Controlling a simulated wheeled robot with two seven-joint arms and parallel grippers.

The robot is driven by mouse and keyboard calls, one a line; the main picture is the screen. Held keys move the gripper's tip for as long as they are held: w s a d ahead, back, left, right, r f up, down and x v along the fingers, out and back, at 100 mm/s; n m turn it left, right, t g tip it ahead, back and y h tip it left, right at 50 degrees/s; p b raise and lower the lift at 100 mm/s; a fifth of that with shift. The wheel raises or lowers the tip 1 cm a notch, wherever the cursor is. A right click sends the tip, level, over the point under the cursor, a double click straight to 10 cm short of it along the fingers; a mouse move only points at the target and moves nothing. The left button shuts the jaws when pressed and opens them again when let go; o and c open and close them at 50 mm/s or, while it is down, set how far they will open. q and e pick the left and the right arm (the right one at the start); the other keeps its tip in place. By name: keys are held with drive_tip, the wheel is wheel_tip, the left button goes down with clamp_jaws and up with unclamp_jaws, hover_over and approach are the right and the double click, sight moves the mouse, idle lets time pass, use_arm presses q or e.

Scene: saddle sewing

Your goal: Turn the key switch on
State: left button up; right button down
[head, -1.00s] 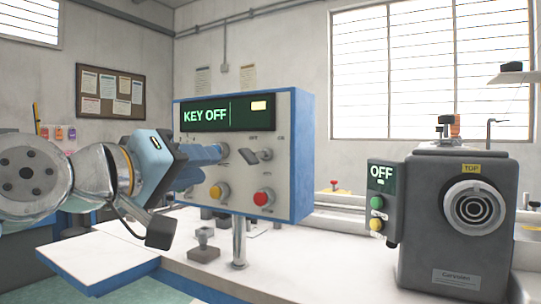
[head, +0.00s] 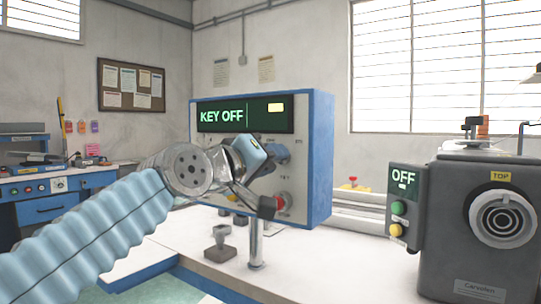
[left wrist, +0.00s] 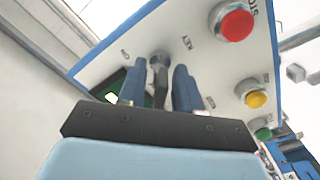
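The control box (head: 322,150) has a blue edge, a pale front and a dark display (head: 270,118) reading "KEY OFF". My left gripper (head: 280,152) is at the front panel and covers much of it in the head view. My right gripper is not in view.
A dark grey machine (head: 470,235) reading "OFF" stands at the right, with green (head: 398,208) and yellow (head: 397,230) buttons. The box stands on a metal post (head: 255,243) on a white table. A small clamp-like fixture (head: 219,245) stands beside the post.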

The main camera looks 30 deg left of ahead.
use_arm(q)
clamp_jaws()
idle(0.5)
drive_tip(key=m+b, duration=0.1)
drive_tip(key=m, duration=0.2)
drive_tip(key=shift+f+m, duration=0.1)
drive_tip(key=shift+m, duration=0.3)
drive_tip(key=m+b, duration=0.1)
drive_tip(key=m, duration=0.2)
drive_tip(key=shift+m, duration=0.3)
drive_tip(key=m+b, duration=0.1)
drive_tip(key=m, duration=0.4)
drive_tip(key=shift+d+m+b, duration=0.1)
drive_tip(key=shift+m+b, duration=0.2)
drive_tip(key=shift+b, duration=0.1)
drive_tip(key=shift+m, duration=2.4)
